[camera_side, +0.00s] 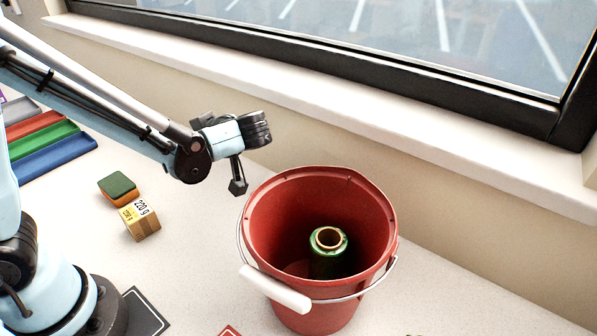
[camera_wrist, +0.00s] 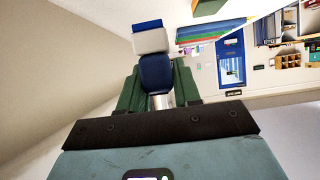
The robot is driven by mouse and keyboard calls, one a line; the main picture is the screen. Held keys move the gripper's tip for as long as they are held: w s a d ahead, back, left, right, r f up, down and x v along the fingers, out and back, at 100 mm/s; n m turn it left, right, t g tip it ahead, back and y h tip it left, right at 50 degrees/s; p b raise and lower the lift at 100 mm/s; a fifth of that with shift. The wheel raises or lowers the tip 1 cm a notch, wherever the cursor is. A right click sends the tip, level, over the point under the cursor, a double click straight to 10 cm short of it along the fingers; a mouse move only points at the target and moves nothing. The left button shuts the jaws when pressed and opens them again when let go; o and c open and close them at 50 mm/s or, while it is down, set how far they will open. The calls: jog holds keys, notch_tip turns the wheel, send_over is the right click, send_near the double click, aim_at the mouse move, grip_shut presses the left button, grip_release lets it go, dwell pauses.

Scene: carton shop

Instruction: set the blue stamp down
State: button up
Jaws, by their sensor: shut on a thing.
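The blue stamp (camera_wrist: 156,72) shows in the wrist view, with a dark blue handle, a white block beyond it and a blue end face. My gripper (camera_wrist: 157,66) has its green fingers closed on either side of the handle and holds the stamp. In the side view, the end of my arm is raised above the worktop, just left of and behind the red bucket. The stamp cannot be made out there, and the fingers are not clear.
The red bucket (camera_side: 258,215), its handle hanging at the front, holds a green spool (camera_side: 329,262). Left stand a green-and-orange block (camera_side: 117,188) and a "220 g" box (camera_side: 141,220). A dark mat (camera_side: 146,312) lies in front. Coloured bars (camera_side: 48,143) lie far left. The window sill runs behind.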

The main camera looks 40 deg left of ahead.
jog(key=shift+d+r, duration=0.1)
jog(key=shift+r, duration=0.1)
jog(key=shift+w+a, duration=0.25)
jog(key=shift+a, duration=0.05)
jog(key=w+a+n+g, duration=0.2)
jog(key=a+n+g, duration=0.25)
jog(key=a, duration=1.65)
jog(key=shift+h, duration=0.5)
jog(key=x, duration=1.3)
jog(key=shift+w+a+r, duration=0.15)
jog(key=shift+w, duration=0.15)
jog(key=shift+s+a+f, duration=0.1)
jog(key=shift+a+f, duration=0.25)
jog(key=shift+f, duration=1.85)
jog(key=shift+f, duration=0.15)
